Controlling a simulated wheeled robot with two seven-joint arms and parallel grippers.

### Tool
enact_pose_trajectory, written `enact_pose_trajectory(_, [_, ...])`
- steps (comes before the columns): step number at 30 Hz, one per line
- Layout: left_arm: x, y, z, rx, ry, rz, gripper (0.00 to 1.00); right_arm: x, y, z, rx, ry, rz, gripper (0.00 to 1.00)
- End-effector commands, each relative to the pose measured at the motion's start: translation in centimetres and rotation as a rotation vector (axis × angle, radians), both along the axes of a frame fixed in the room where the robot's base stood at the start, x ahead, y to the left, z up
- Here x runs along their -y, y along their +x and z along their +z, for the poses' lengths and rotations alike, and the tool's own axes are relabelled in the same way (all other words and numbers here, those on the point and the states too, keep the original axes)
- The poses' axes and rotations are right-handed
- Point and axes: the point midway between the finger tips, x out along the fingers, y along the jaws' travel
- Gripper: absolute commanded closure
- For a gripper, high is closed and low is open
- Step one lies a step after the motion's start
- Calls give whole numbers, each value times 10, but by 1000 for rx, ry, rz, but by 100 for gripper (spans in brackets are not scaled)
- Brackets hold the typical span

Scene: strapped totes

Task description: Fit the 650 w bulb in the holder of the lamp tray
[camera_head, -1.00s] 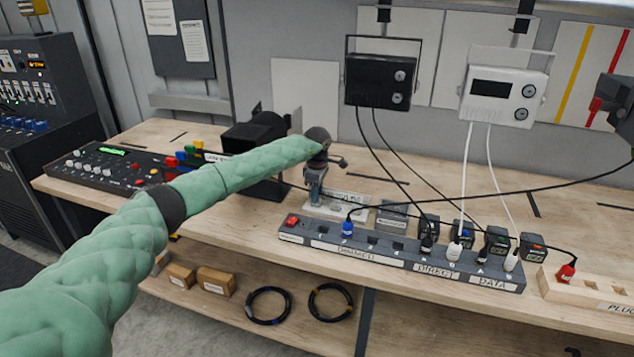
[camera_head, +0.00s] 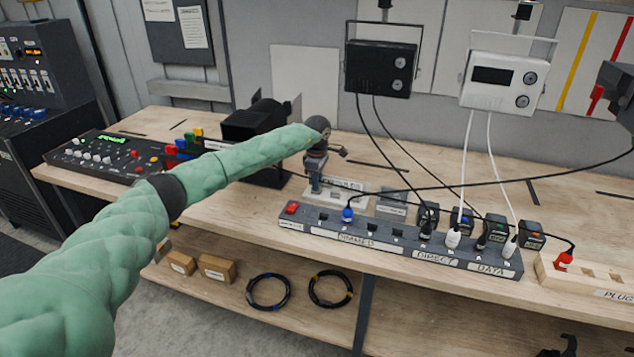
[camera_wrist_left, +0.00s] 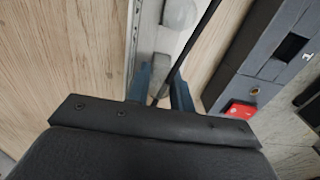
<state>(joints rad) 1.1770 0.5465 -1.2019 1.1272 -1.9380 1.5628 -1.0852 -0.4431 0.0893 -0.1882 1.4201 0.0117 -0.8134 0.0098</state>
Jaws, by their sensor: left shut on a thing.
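The holder cannot be made out. My right gripper is not in view.
A black lamp housing (camera_head: 250,125) and a control desk (camera_head: 90,160) stand left. Black (camera_head: 380,70) and white (camera_head: 502,82) fixtures hang behind. A cable crosses close to the gripper.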

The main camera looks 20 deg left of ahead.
Motion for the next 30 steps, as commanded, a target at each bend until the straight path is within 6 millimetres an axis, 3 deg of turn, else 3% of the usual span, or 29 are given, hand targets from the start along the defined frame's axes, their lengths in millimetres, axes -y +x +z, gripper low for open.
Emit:
enact_pose_trajectory(21, [0,0,34,1,1,0,100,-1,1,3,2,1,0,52])
enact_pose_trajectory(30, [0,0,38,0,0,0,100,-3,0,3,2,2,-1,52])
